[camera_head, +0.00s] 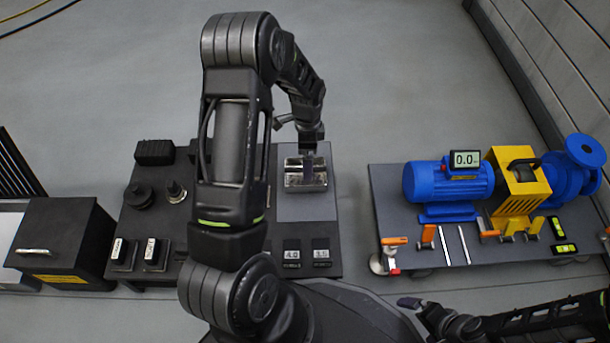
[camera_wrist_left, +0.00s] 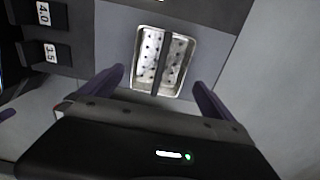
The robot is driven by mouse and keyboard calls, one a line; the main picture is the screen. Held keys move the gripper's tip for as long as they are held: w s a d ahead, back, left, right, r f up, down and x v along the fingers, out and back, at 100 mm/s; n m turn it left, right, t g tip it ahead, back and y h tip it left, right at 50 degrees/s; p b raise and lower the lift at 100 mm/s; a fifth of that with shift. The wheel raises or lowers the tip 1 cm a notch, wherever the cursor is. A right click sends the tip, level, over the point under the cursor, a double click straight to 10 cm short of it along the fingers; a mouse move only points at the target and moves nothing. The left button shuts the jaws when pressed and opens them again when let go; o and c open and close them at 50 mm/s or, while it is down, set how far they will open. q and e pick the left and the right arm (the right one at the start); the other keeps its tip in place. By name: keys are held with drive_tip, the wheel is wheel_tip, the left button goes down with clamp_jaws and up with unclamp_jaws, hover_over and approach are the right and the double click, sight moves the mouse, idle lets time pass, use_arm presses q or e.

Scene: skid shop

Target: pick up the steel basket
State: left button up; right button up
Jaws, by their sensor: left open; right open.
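The steel basket (camera_head: 293,181) is a small shiny perforated tray on a light grey patch of the dark bench. In the left wrist view the basket (camera_wrist_left: 178,62) shows from above, with a dark handle bar across its middle. My left gripper (camera_wrist_left: 158,77) is open, its two purple fingers on either side of the basket's near end in that view, apparently above it and not gripping. In the head view its finger hides part of the basket. My right gripper (camera_head: 408,303) is at the lower right, away from the basket, and looks empty.
The dark bench (camera_head: 215,277) also holds black blocks labelled 4.0 (camera_head: 291,256) and 3.5 (camera_head: 321,256), and round dark parts at left. A second bench at right carries a blue motor (camera_head: 446,184), a yellow guard (camera_head: 517,185) and small tools. A black cabinet (camera_head: 65,235) stands at left.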

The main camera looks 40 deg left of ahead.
sight(294, 183)
use_arm(q)
drive_tip(key=shift+f, duration=0.45)
wheel_tip(294, 183, down, 5)
drive_tip(key=b, duration=0.3)
drive_tip(key=shift+s+a+f, duration=0.15)
drive_tip(key=shift+c, duration=0.4)
drive_tip(key=c, duration=1.1)
